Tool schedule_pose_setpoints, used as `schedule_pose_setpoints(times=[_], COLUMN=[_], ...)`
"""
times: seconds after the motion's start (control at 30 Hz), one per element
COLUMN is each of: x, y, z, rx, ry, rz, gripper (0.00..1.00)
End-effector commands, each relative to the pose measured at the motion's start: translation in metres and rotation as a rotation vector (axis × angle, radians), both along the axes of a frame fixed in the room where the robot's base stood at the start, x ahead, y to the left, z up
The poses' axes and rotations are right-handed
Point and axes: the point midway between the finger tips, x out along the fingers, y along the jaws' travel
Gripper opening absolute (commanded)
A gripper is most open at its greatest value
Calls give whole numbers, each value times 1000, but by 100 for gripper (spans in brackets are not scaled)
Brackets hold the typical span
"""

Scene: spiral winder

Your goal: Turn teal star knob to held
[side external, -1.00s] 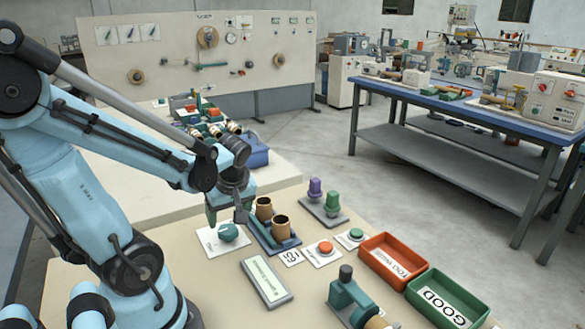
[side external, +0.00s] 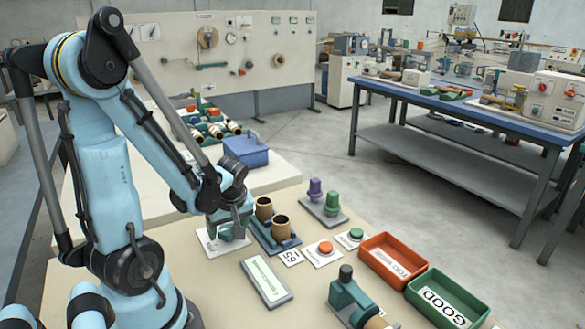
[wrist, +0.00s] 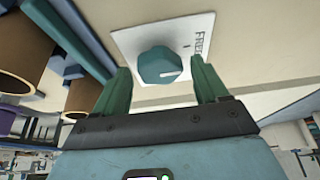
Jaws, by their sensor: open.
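The teal star knob (wrist: 159,67) sits on a white plate (wrist: 126,42) with printed lettering that reads roughly "FREE", partly cut off by a finger. My gripper (wrist: 161,82) is open, with one green finger on each side of the knob and visible gaps between. In the side view my gripper (side external: 228,232) is low over the plate (side external: 209,243) and hides most of the knob. I cannot tell how deep the fingers reach around it.
A blue rack with brown tubes (side external: 281,226) stands close to the right of my gripper. Beyond are an orange button (side external: 325,247), a green button (side external: 355,233), an orange tray (side external: 372,262) and a green tray (side external: 472,300). A display box (side external: 266,282) lies in front.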

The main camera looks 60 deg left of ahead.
Motion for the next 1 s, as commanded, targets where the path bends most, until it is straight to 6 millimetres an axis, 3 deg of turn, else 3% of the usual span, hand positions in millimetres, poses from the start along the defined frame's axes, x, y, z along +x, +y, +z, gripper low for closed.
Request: schedule_pose_setpoints(times=[0.1, 0.47, 0.77, 1.0], x=[0, 0, -1, -2], y=[0, 0, 0, 0], z=[0, 0, 0, 0], rx=[0, 0, 0, 0], ry=[0, 0, 1, 0], rz=[0, 0, -39, -174], gripper=[71, 17, 17, 17])
